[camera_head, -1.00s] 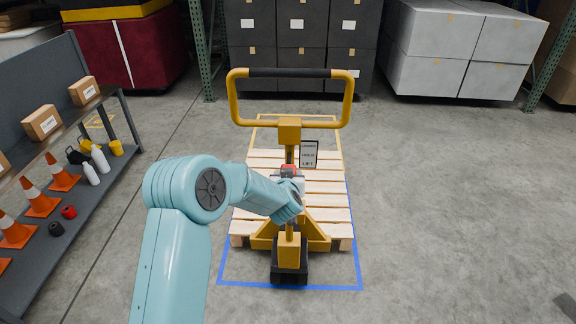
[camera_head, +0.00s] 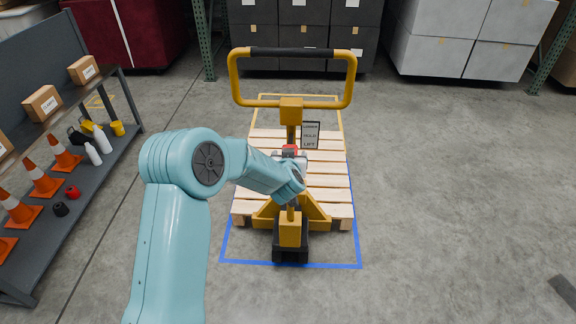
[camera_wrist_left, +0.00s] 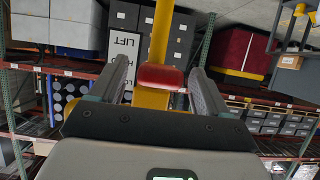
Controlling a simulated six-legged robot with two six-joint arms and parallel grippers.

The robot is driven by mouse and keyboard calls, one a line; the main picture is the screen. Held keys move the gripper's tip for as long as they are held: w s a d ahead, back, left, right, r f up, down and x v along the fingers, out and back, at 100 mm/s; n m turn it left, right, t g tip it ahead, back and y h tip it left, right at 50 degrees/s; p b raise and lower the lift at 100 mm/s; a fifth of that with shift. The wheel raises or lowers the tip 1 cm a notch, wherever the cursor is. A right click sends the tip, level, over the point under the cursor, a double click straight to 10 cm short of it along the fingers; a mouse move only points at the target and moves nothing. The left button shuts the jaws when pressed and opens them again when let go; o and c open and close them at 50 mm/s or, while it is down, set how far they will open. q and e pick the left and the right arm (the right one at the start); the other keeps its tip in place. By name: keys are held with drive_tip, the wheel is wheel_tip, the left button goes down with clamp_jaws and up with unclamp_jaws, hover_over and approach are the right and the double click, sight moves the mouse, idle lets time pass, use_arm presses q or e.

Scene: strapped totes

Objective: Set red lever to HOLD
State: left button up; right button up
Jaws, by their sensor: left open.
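The red lever (camera_wrist_left: 160,77) shows in the left wrist view between the two fingers of my left gripper (camera_wrist_left: 155,85). The fingers are apart, one on each side of it; I cannot tell whether they touch it. In the head view a bit of the red lever (camera_head: 290,149) shows just past my left wrist, on the post of the yellow pallet jack (camera_head: 290,112). My left gripper is mostly hidden there by my arm. A label plate (camera_head: 310,135) with LOWER, HOLD and LIFT stands right of the post. My right gripper is not in view.
The jack stands at a wooden pallet (camera_head: 335,180) inside a blue floor outline (camera_head: 340,265). A grey shelf (camera_head: 75,215) with cones, bottles and boxes stands at the left. Dark boxes (camera_head: 300,35) and white boxes (camera_head: 430,55) stand behind.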

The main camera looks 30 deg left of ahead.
use_arm(q)
drive_tip(key=v, duration=1.4)
drive_tip(key=shift+s+d+b, duration=0.15)
drive_tip(key=shift+s+b, duration=0.2)
drive_tip(key=shift+r, duration=0.15)
drive_tip(key=s+d+f+m+g+h, duration=0.2)
drive_tip(key=s+d+f, duration=0.1)
drive_tip(key=f, duration=0.7)
drive_tip(key=s+d+f+m+g+h, duration=0.2)
drive_tip(key=d+f, duration=0.1)
drive_tip(key=f, duration=0.7)
drive_tip(key=s+d+f+g+h, duration=0.3)
drive_tip(key=s+d+f, duration=0.2)
drive_tip(key=s+d, duration=0.2)
drive_tip(key=s+d+f+g+h, duration=0.3)
drive_tip(key=s+d+f, duration=0.2)
drive_tip(key=s, duration=0.6)
drive_tip(key=shift+d+f+g+h, duration=0.2)
drive_tip(key=shift+d+g+h, duration=0.15)
drive_tip(key=shift+d, duration=0.55)
